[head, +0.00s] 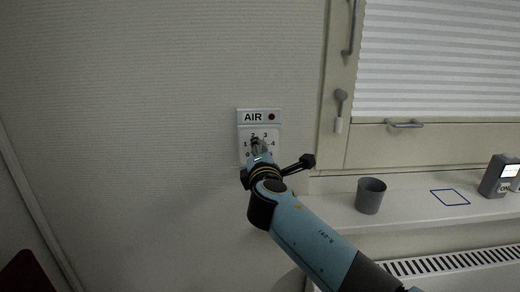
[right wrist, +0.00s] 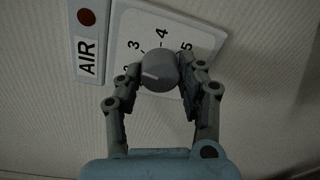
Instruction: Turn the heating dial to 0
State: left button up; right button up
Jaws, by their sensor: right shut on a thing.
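The only dial in view is a grey round knob (right wrist: 158,70) on a white wall panel (head: 243,132) labelled AIR, with a dark red light; no heating label shows. In the right wrist view, the knob's white mark points left, toward the 2 and 3 side of the number ring. My right gripper (right wrist: 162,76) is shut on the knob, one finger on each side. In the head view my right gripper (head: 258,149) covers most of the knob and part of the scale. My left gripper is not in view.
A grey cup (head: 370,196) stands on the white windowsill (head: 410,204) to the right. Beyond it are a blue square outline (head: 450,197) and a grey device (head: 497,176) with a lit screen. A radiator grille (head: 450,262) lies below. The wall left of the panel is clear.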

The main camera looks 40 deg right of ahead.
jog(key=shift+f+n+h+p, duration=0.15)
jog(key=shift+n+p, duration=0.55)
jog(key=shift+n, duration=1.3)
jog(key=shift+n+h+p, duration=0.15)
jog(key=shift+n+p, duration=0.5)
jog(key=shift+n, duration=1.35)
jog(key=o, duration=1.2)
jog(key=shift+c, duration=0.2)
jog(key=v, duration=0.7)
jog(key=shift+s+a, duration=0.2)
jog(key=shift+a, duration=0.05)
